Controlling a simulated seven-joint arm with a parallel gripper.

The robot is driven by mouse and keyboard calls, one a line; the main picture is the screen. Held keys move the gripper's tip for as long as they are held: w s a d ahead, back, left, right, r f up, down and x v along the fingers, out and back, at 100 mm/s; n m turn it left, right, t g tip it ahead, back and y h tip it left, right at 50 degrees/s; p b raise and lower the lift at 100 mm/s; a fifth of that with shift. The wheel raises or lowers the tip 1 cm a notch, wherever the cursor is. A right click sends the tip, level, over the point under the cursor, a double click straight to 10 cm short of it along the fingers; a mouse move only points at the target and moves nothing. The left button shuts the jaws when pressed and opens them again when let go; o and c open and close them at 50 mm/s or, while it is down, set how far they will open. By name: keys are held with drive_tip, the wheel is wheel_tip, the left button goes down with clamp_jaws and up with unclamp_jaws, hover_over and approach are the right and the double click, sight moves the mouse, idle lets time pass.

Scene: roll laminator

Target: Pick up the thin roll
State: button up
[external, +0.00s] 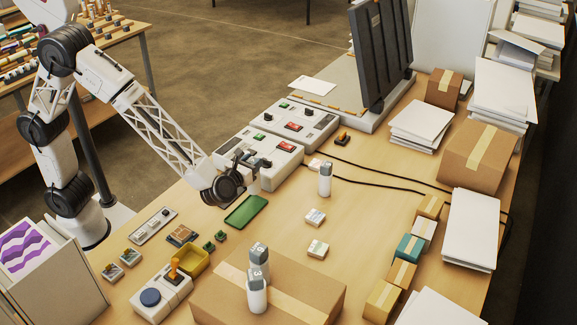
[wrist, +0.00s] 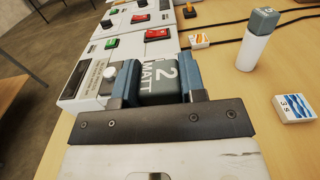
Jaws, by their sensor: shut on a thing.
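My gripper (wrist: 157,82) is shut on a grey-capped roll (wrist: 160,84) marked "2 MATT"; the blue fingers sit on either side of the cap. The rest of that roll is hidden below the cap. In the external view my gripper (external: 247,183) is at the front of the white laminator (external: 268,155), and the held roll is hard to make out. Another white roll with a grey cap (external: 325,180) stands upright on the table to the right; it also shows in the wrist view (wrist: 255,50). Two more such rolls (external: 257,293) stand at the cardboard box in front.
A green tray (external: 246,211) lies just below my gripper. Small labelled blocks (external: 316,217) lie right of it. A large cardboard box (external: 310,292) is in front. Paper stacks and boxes (external: 480,155) line the right side. Black cables (external: 375,175) cross the table. The table centre is mostly clear.

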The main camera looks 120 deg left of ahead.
drive_tip(key=shift+s+d+r, duration=0.1)
drive_tip(key=shift+s+d, duration=0.2)
drive_tip(key=shift+s, duration=0.2)
drive_tip(key=shift+s+d+r, duration=0.1)
drive_tip(key=shift+s+d, duration=0.15)
drive_tip(key=shift+s, duration=0.2)
idle(0.3)
drive_tip(key=w+d+r+m+t, duration=0.1)
drive_tip(key=w+d+r+t, duration=0.1)
drive_tip(key=w+d+r, duration=0.4)
drive_tip(key=w+d+r+m+t+h, duration=0.1)
drive_tip(key=w+d+r, duration=0.5)
drive_tip(key=d, duration=1.1)
drive_tip(key=w+d+r+m+t, duration=0.2)
drive_tip(key=w+d+r, duration=0.4)
drive_tip(key=d+r, duration=0.4)
drive_tip(key=shift+w+d+t, duration=0.3)
drive_tip(key=shift+d+t, duration=0.35)
drive_tip(key=shift+t, duration=0.15)
drive_tip(key=w+f, duration=0.1)
drive_tip(key=w, duration=1.5)
drive_tip(key=shift+a+f, duration=0.3)
drive_tip(key=shift+a, duration=0.15)
drive_tip(key=shift+f, duration=0.1)
